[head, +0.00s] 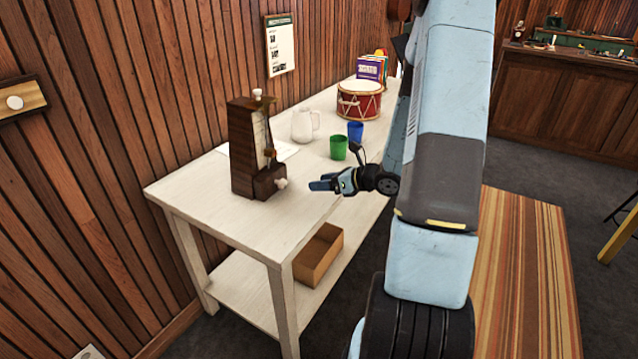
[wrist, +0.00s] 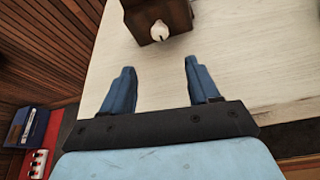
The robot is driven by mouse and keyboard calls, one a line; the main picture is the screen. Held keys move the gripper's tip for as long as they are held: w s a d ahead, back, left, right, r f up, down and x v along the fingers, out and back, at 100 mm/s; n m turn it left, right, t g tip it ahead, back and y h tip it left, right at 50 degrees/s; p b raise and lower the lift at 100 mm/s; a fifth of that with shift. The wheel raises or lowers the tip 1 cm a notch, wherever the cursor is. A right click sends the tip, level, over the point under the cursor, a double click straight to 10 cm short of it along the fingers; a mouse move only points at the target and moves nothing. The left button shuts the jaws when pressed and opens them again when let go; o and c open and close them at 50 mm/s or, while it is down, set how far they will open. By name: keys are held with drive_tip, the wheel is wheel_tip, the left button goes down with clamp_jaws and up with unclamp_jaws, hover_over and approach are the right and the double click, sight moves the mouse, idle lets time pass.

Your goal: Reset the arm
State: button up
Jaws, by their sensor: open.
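My gripper (head: 322,184) is open and empty in the head view, near the front edge of the white table. Its two blue fingers stand apart in the wrist view (wrist: 158,85), with only the pale table top between them. My blue arm runs down the right-centre of the head view. A dark wooden metronome (head: 243,150) stands upright on the table, left of my gripper and apart from it. In the wrist view its lower part with a white knob (wrist: 159,30) shows just beyond the fingertips.
On the white table (head: 225,222) stand a white pitcher (head: 303,126), a green cup (head: 338,147), a blue cup (head: 355,131) and a red drum (head: 359,101). A cardboard box (head: 318,258) sits on the lower shelf. A striped rug (head: 522,260) lies on the floor at right.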

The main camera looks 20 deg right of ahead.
idle(0.4)
drive_tip(key=s+a+r+n+g, duration=0.8)
drive_tip(key=s+a+r+n, duration=0.45)
drive_tip(key=r+n, duration=0.35)
drive_tip(key=s+d+r+n+t+h, duration=0.3)
drive_tip(key=s+r+n+h, duration=0.5)
drive_tip(key=s+r+n, duration=0.3)
drive_tip(key=shift+s+d+r+n+h, duration=0.2)
drive_tip(key=shift+s+d+n+h, duration=0.2)
drive_tip(key=shift+s+n, duration=1.2)
